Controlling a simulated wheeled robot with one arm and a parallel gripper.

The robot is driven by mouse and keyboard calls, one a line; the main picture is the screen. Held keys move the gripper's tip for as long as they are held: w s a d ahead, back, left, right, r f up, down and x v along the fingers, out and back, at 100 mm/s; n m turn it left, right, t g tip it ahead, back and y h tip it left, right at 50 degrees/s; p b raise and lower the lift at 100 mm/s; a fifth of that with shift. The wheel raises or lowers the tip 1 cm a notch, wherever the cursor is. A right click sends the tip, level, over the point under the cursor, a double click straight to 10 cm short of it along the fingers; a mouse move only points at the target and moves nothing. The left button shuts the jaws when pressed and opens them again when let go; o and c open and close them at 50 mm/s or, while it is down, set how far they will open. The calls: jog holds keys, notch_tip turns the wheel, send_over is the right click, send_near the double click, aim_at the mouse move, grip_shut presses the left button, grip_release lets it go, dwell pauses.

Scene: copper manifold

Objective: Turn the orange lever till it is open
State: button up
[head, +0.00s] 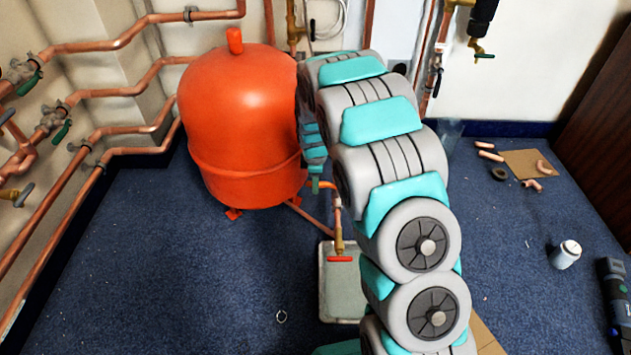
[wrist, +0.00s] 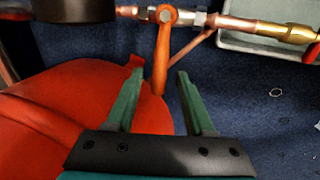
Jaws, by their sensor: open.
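The orange lever (wrist: 163,55) shows in the wrist view on a valve in a copper pipe line. Its round hub is at the top, and its arm points down the picture, roughly across the pipe. My gripper (wrist: 160,76) is open, with one green finger on each side of the lever's lower end. Gaps show on both sides, and I see no contact. I cannot tell how deep the lever sits between the fingers. In the head view my own arm hides the lever and most of the gripper.
A large orange-red vessel (head: 240,125) stands close beside the gripper, and also fills the left of the wrist view (wrist: 60,120). A brass tap with a red handle (head: 340,259) hangs over a grey tray (head: 343,300). Copper pipes (head: 125,90) line the left wall.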

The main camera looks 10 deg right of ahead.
jog(key=shift+f, duration=0.15)
grip_shut()
dwell(0.4)
dwell(1.0)
